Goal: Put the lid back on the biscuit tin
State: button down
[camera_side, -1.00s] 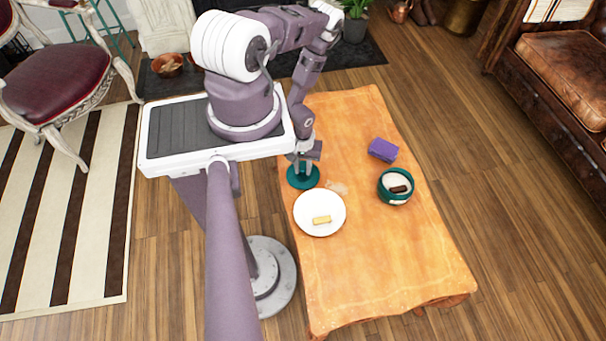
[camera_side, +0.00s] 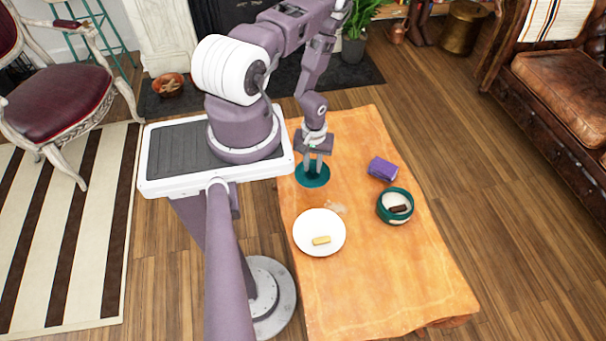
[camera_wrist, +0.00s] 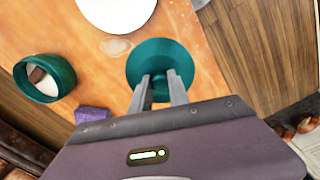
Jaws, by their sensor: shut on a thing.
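The teal round lid (camera_side: 313,177) is in my gripper (camera_side: 315,167), near the table's left edge in the side view. In the wrist view the lid (camera_wrist: 160,62) lies at the tips of my gripper (camera_wrist: 163,85), whose fingers are shut on its middle. I cannot tell exactly how high it is above the table. The teal biscuit tin (camera_side: 395,212) stands open to the right on the table, with a dark brown biscuit (camera_side: 398,208) inside. The tin (camera_wrist: 44,90) also shows at the left in the wrist view, apart from the lid.
A white plate (camera_side: 319,245) with a pale yellow bar (camera_side: 321,240) lies in front of the lid. A pale patch (camera_side: 337,208) marks the wooden table (camera_side: 400,290). The table's front part is clear.

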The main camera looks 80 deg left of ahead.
jog(key=w+d, duration=0.2)
jog(key=w, duration=1.1)
jog(key=w+d+r, duration=0.4)
jog(key=w+d, duration=0.8)
jog(key=shift+s+a+f, duration=0.1)
jog(key=shift+s+f, duration=0.05)
jog(key=shift+f, duration=1.45)
jog(key=shift+s+f, duration=0.15)
jog(key=shift+f, duration=1.45)
jog(key=shift+f, duration=0.1)
jog(key=c, duration=0.7)
grip_release()
jog(key=shift+r, duration=3.5)
